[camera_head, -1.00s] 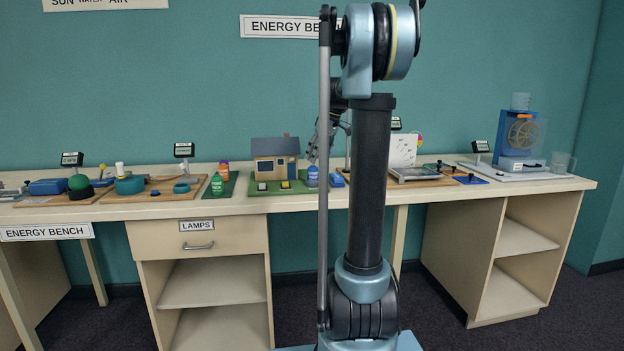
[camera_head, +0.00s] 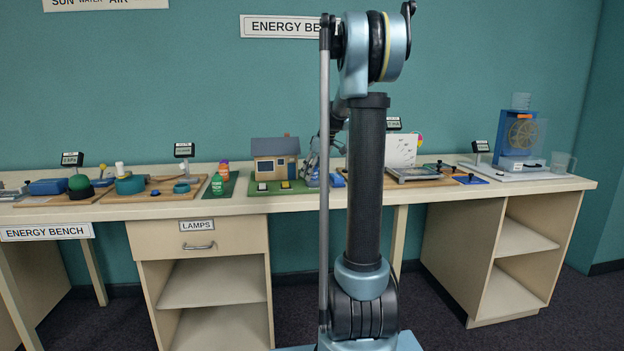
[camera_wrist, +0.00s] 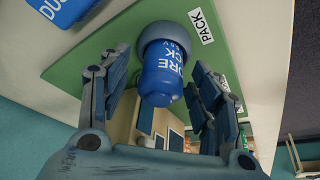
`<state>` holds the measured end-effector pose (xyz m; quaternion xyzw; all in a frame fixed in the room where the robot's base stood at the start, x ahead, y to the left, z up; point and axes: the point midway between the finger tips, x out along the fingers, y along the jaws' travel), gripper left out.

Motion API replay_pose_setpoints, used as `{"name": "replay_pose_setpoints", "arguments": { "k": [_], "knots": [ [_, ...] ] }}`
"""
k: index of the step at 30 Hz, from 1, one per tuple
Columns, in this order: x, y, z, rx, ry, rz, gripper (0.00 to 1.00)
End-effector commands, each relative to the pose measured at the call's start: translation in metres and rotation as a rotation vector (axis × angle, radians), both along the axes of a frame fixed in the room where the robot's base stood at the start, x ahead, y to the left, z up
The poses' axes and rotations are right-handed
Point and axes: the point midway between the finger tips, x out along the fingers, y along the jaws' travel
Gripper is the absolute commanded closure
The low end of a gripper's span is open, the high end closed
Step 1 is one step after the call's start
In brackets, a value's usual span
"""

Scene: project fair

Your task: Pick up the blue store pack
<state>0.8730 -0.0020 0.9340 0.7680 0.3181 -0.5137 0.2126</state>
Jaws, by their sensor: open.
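The blue store pack (camera_wrist: 162,78) is a rounded, bottle-like blue container with white lettering, seen in the wrist view on a green board (camera_wrist: 112,42). My gripper (camera_wrist: 155,70) is open, with one finger on each side of the pack. The pack shows between the fingers; I cannot tell whether they touch it. In the head view my gripper (camera_head: 318,168) is at the right end of the green board, in front of the pack, which is mostly hidden there.
A blue block with white lettering (camera_wrist: 68,8) lies near the pack. A white PACK label (camera_wrist: 202,25) is beside it. In the head view a model house (camera_head: 275,158) stands left of my gripper. A white panel (camera_head: 402,150) stands to the right.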

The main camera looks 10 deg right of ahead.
Motion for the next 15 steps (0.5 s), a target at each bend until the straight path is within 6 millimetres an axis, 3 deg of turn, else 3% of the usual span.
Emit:
{"name": "replay_pose_setpoints", "arguments": {
  "k": [1,7,15],
  "knots": [
    [0.0000,0.0000,0.0001,0.000,0.000,0.000,0.45],
    [-0.0001,-0.0002,0.0002,0.000,0.000,0.000,0.90],
    [-0.0001,-0.0002,0.0003,0.000,0.000,0.000,0.91]
  ]
}}
